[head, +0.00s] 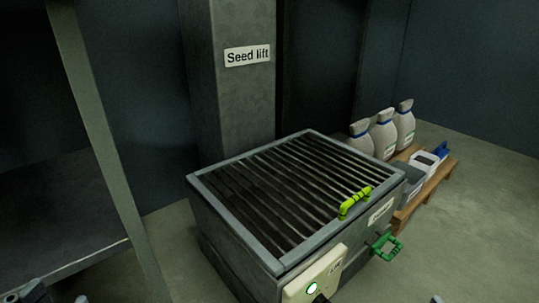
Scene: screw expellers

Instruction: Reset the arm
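No gripper fingers show clearly in the head view. A small dark part (32,293) shows at the bottom left edge, cut off by the frame; I cannot tell what it is. Small pale tips also show at the bottom edge, left of the bin and at right of centre. I see nothing held.
A grey bin with a slatted grate (290,187) stands before a column labelled "Seed lift" (247,55). It has a yellow-green handle (355,202), a green handle (387,246) and a control box (318,275) with a lit green button. Bottles (383,133) stand behind a pallet's containers (425,162).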

